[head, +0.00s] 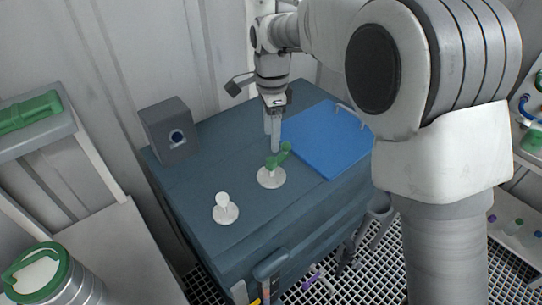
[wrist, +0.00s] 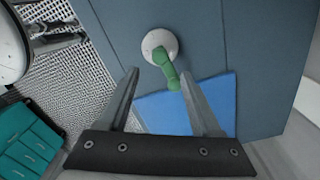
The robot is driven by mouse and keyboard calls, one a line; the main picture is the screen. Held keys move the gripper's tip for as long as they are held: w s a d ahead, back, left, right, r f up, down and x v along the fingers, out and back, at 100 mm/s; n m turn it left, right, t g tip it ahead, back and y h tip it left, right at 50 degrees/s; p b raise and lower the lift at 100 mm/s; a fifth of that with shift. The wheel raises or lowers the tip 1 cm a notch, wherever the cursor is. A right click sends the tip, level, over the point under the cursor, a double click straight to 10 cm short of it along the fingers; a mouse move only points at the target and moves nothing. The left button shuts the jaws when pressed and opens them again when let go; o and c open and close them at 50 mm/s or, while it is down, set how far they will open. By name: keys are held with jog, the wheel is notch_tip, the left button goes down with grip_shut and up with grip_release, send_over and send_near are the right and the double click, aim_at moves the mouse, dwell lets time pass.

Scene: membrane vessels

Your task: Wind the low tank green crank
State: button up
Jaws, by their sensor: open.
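The green crank (head: 278,158) stands on a round white base (head: 271,178) on top of the low blue-grey tank (head: 215,165). My gripper (head: 272,148) points down just above and behind the crank in the head view. In the wrist view the green crank (wrist: 165,65) shows beyond the fingertips, its handle reaching toward the space between the fingers. My gripper (wrist: 160,75) is open, with nothing between its fingers. I cannot tell whether a finger touches the crank.
A white knob (head: 224,208) on a round base stands left of the crank. A blue panel (head: 325,140) with a light handle lies to the right. A grey box (head: 170,130) stands at the tank's back left. A green-lidded vessel (head: 40,275) is at lower left.

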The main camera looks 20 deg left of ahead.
aim_at(271, 159)
notch_tip(271, 159, down, 8)
jog(key=shift+r, duration=0.15)
grip_shut()
dwell(0.4)
dwell(1.1)
